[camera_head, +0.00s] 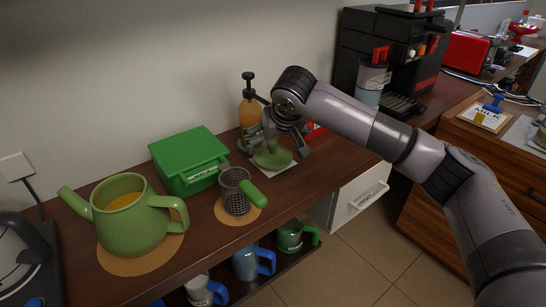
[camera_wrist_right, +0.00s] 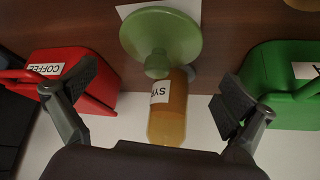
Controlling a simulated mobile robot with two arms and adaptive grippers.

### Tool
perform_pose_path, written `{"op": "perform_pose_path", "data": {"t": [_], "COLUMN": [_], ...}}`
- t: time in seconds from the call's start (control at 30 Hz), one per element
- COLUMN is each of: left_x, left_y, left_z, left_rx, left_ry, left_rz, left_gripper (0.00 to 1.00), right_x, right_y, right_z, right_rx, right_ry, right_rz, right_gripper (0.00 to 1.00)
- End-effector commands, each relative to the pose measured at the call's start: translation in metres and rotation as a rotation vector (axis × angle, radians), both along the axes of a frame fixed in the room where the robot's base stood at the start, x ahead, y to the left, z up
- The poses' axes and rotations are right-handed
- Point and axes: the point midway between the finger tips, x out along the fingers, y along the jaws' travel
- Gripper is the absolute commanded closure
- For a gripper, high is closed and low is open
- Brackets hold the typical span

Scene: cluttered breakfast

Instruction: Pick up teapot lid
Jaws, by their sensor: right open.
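The green teapot lid (camera_head: 272,154) lies on a white square on the wooden counter, and its knob shows in the wrist view (camera_wrist_right: 161,36). My right gripper (camera_head: 283,140) is at the lid in the head view and partly overlaps it. In the wrist view, the open fingers of this gripper (camera_wrist_right: 153,98) are spread wide with nothing between them touching, and the lid is beyond them. The green teapot (camera_head: 130,227) stands without a lid at the left, with orange liquid inside. My left gripper is not in view.
A syrup bottle (camera_head: 249,112) with a black pump stands behind the lid. A green box (camera_head: 187,158) and a mesh strainer (camera_head: 236,197) with a green handle are to its left. A red coffee box (camera_wrist_right: 95,82) is close by. A coffee machine (camera_head: 385,45) stands further right.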

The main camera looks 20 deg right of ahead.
Motion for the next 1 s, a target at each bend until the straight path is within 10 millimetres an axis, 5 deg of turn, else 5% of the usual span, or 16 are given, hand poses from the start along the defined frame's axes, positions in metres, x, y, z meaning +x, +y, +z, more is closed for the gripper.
{"op": "perform_pose_path", "data": {"t": [0.4, 0.7, 1.0], "left_x": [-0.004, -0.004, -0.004], "left_y": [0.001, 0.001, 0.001], "left_z": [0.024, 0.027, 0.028], "left_rx": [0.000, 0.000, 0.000], "left_ry": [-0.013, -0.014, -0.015], "left_rz": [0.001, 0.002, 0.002], "left_gripper": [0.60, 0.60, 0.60], "right_x": [0.029, 0.032, 0.032], "right_y": [-0.002, -0.002, -0.002], "right_z": [-0.040, -0.043, -0.042], "right_rx": [0.001, 0.000, 0.000], "right_ry": [0.002, 0.000, 0.000], "right_rz": [0.000, 0.000, 0.000], "right_gripper": [0.00, 0.00, 0.20]}}
